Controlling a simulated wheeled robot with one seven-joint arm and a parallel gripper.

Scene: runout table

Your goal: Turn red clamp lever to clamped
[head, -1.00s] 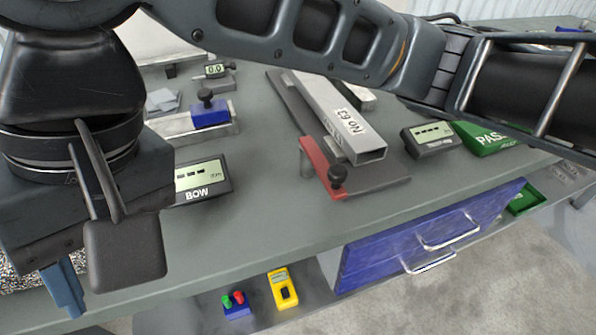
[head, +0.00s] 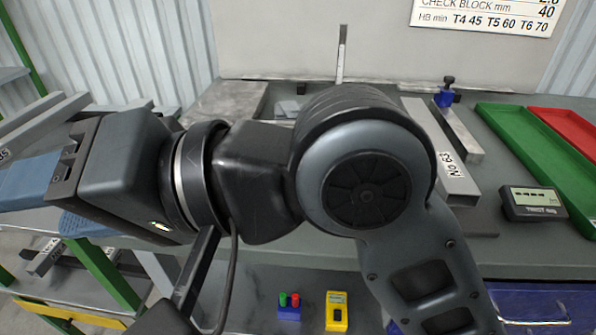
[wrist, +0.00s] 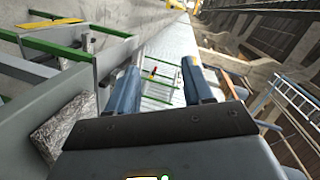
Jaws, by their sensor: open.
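The red clamp lever is not visible now; my arm covers the area at the near end of the aluminium profile marked No 63 (head: 440,160) in the head view. The profile lies on the grey table, partly hidden by my arm. My gripper (head: 28,185) points to the left edge of the head view, well left of the profile. In the wrist view my gripper (wrist: 160,85) shows two blue fingers spread apart with nothing between them. That view looks past the table toward a walkway, and no clamp shows there.
A green tray (head: 535,150) and a red tray (head: 568,128) lie at the right. A TWIST display (head: 535,204) stands near the table's right front. A blue block with a dark knob (head: 446,95) sits behind. A yellow meter (head: 337,311) lies on the lower shelf. Green-framed racks (head: 100,275) stand left.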

